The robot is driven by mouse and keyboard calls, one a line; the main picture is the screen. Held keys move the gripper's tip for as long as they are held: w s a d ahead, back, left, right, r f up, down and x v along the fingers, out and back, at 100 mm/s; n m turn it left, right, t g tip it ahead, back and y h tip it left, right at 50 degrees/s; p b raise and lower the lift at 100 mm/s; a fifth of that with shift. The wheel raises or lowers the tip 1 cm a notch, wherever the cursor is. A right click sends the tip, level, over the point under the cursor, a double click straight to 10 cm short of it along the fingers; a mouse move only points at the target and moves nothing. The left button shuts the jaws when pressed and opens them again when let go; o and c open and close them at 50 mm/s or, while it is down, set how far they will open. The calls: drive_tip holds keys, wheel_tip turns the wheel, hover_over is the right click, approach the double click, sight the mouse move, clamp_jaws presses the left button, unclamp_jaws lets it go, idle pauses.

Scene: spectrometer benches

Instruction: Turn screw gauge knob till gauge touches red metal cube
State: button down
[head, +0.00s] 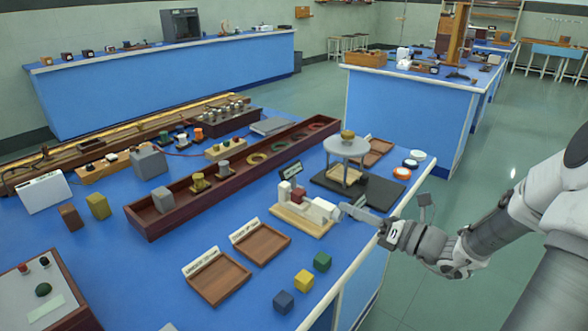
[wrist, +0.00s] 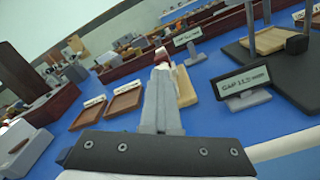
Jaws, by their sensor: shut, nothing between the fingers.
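The screw gauge stands on a light wooden base (head: 300,222) near the front right of the blue bench. A red metal cube (head: 298,195) sits between its white blocks, and a white knob end (head: 324,209) faces my gripper. My gripper (head: 345,211) is level with the knob, close to it. In the wrist view, my gripper (wrist: 162,95) is shut with nothing held, pointing at the gauge. The fingers hide most of the knob there, so I cannot tell if they touch it. The red cube (wrist: 174,74) shows just past the fingertips.
A display reading "GAP 11." and unclear digits (wrist: 243,84) stands right of my fingers. A dark sign (head: 290,170) is behind the gauge. A black slab (head: 375,190) with a round-topped stand (head: 347,147) is beyond. Two wooden trays (head: 219,284) (head: 262,245) and several coloured cubes lie left and in front.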

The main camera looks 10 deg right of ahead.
drive_tip(key=shift+w+d+f+p, duration=0.25)
drive_tip(key=shift+d+f+p, duration=0.15)
drive_tip(key=shift+p, duration=1.3)
drive_tip(key=shift+d+f+p, duration=0.15)
drive_tip(key=shift+f+p, duration=0.15)
drive_tip(key=shift+p, duration=0.25)
drive_tip(key=shift+w+r, duration=0.1)
drive_tip(key=shift+w+d+r+p, duration=0.2)
drive_tip(key=shift+r+p, duration=0.05)
drive_tip(key=shift+p, duration=0.35)
drive_tip(key=shift+d, duration=0.1)
drive_tip(key=p+v, duration=0.2)
drive_tip(key=v, duration=0.3)
drive_tip(key=shift+s+d+r, duration=0.1)
drive_tip(key=shift+s+d, duration=0.15)
drive_tip(key=shift+s, duration=0.05)
drive_tip(key=shift+s, duration=0.15)
